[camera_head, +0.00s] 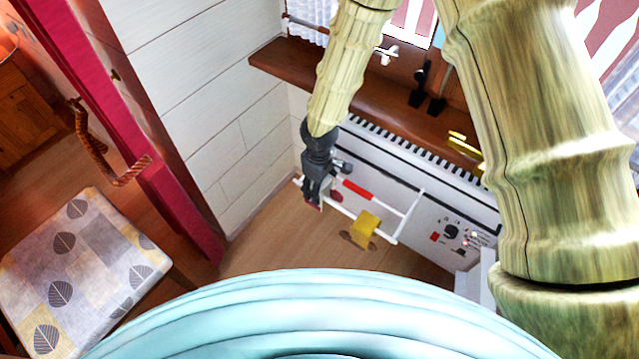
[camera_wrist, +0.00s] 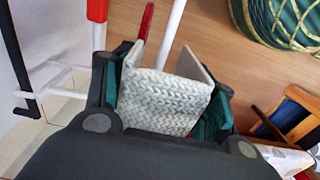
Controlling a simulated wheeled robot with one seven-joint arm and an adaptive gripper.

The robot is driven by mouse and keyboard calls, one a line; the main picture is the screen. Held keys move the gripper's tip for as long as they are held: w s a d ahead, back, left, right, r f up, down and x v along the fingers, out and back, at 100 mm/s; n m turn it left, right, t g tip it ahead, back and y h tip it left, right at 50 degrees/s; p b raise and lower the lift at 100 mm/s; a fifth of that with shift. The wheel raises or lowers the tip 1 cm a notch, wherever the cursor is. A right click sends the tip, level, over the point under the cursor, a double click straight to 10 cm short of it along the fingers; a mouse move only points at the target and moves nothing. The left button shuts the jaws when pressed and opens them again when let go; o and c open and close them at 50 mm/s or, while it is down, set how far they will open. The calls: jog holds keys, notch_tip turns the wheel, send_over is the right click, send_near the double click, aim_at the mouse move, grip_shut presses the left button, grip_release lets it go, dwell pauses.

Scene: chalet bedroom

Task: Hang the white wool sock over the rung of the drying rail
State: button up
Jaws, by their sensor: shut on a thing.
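My gripper (camera_head: 314,196) points down at the left end of the white drying rail (camera_head: 410,214). In the wrist view my gripper (camera_wrist: 165,108) is shut on the white wool sock (camera_wrist: 163,102), a knitted, folded piece between its green-padded fingers. The sock has two flaps, one seen edge-on behind the other. A white tube of the rail (camera_wrist: 172,32) runs up behind the sock; I cannot tell whether they touch. In the head view the sock is mostly hidden by the gripper.
A red item (camera_head: 358,190) and a yellow cloth (camera_head: 367,222) hang on the rail. A white heater (camera_head: 465,215) stands behind it, under a wooden sill (camera_head: 285,67). A leaf-patterned cushion (camera_head: 85,270) is at left. A green round thing (camera_wrist: 280,20) lies on the floor.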

notch_tip(320, 180, down, 7)
jog(key=b, duration=0.3)
dwell(0.6)
dwell(0.5)
jog(key=o, duration=1.1)
jog(key=shift+r, duration=0.15)
notch_tip(320, 180, up, 12)
jog(key=shift+f, duration=0.1)
